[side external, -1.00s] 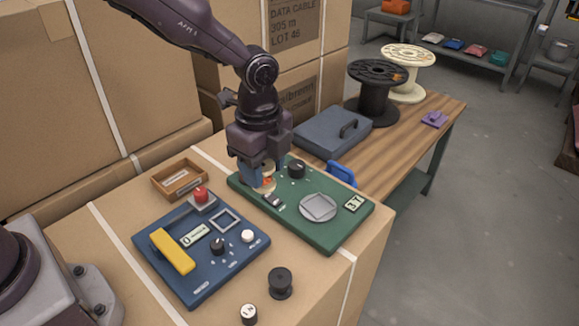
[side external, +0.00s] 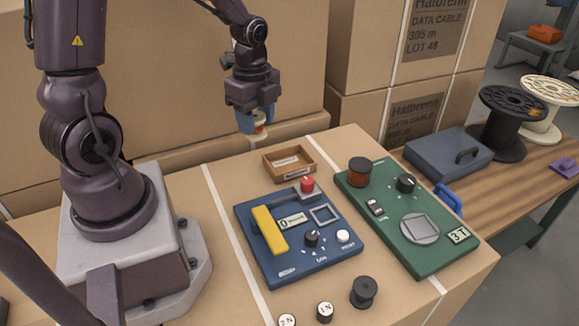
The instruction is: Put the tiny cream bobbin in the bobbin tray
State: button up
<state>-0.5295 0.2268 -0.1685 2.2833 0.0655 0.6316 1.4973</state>
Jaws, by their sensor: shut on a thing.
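The tiny cream bobbin (side external: 259,119), with a reddish copper winding, is between the blue fingers of my gripper (side external: 257,121). My gripper is shut on it and points down. It holds the bobbin up in the air, above and to the left of the bobbin tray in the picture. The bobbin tray (side external: 271,170) is a small open wooden box with a label on its front wall. It sits on the cardboard top behind the blue device. The fingers partly hide the bobbin.
The blue device (side external: 345,262) with a red button (side external: 307,184) stands just in front of the tray. A green device (side external: 418,262) is to the right, with a dark-flanged copper spool (side external: 358,174) on it. A black spool (side external: 364,292) and small weights stand in front. Stacked cartons rise behind.

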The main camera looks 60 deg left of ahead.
jog(key=s+f+m, duration=0.1)
jog(key=s+m, duration=0.1)
jog(key=s, duration=0.1)
send_near(289, 167)
jog(key=shift+s+d+f+m, duration=0.15)
jog(key=shift+s+f+m, duration=0.1)
jog(key=shift+s+m, duration=0.05)
jog(key=f, duration=0.3)
jog(key=shift+w+f, duration=0.25)
jog(key=shift+w, duration=0.1)
jog(key=shift+a+f, duration=0.2)
jog(key=shift+f, duration=0.15)
jog(key=shift+f, duration=0.45)
jog(key=o, duration=1)
